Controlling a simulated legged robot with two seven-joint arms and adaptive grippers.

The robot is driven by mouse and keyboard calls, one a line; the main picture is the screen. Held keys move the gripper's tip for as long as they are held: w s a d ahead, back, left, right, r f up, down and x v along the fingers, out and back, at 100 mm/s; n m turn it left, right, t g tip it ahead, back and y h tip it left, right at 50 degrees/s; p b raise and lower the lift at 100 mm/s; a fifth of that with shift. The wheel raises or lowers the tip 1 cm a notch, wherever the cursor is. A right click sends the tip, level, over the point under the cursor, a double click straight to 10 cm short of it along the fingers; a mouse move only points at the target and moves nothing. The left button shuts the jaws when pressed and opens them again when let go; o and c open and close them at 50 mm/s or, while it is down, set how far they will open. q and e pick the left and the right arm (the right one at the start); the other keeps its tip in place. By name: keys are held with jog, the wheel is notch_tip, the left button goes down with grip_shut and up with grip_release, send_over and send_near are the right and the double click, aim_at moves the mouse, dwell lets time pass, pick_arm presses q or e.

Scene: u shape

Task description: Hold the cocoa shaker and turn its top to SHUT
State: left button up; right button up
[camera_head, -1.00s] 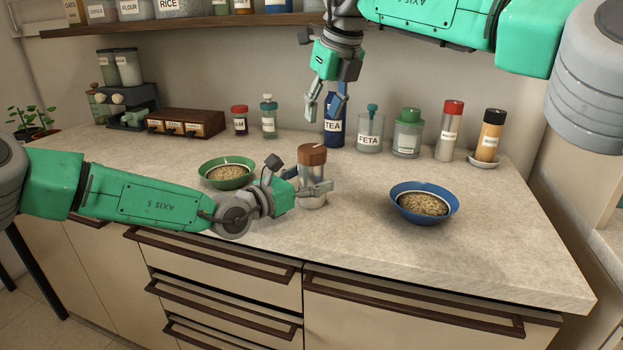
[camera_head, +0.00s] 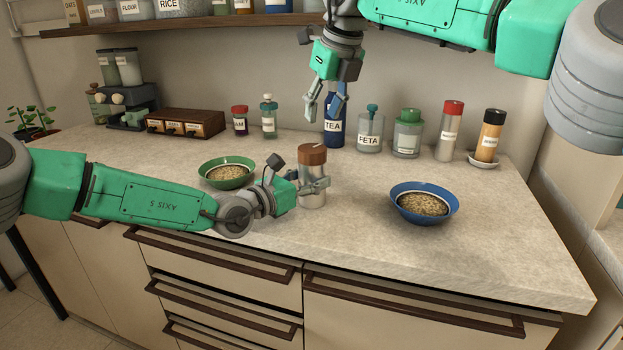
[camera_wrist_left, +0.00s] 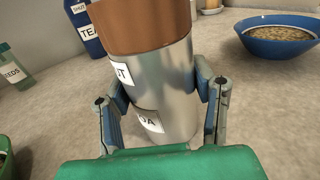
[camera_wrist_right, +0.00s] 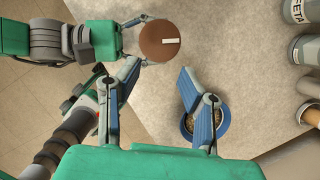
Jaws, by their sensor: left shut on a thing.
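The cocoa shaker (camera_head: 312,190) stands upright on the counter, a metal cylinder with a brown top (camera_head: 312,154). My left gripper (camera_head: 314,186) is shut around its metal body, one finger on each side, as the left wrist view (camera_wrist_left: 163,100) shows. My right gripper (camera_head: 324,105) is open and empty, fingers pointing down, above and behind the shaker.
A green bowl (camera_head: 226,182) of grain stands left of the shaker and a blue bowl (camera_head: 424,218) right of it. The blue TEA bottle (camera_head: 333,133), the FETA jar (camera_head: 370,145) and several other jars line the back. A shelf (camera_head: 180,24) hangs above.

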aim_at(311, 148)
jog(key=o, duration=0.8)
jog(key=shift+o, duration=0.6)
jog(key=shift+s+a+r+m, duration=0.1)
jog(key=shift+s+a+m, duration=0.05)
jog(key=shift+m, duration=0.15)
jog(key=w+f+m, duration=0.1)
jog(key=f, duration=0.2)
jog(key=w+a+f+m+t+h, duration=0.1)
jog(key=f+m, duration=0.1)
jog(key=f, duration=0.1)
jog(key=w+a+f+m+h, duration=0.1)
jog(key=f+m, duration=0.1)
jog(key=f, duration=0.1)
jog(key=shift+w+f, duration=0.25)
jog(key=shift+f, duration=0.1)
jog(key=c, duration=1.2)
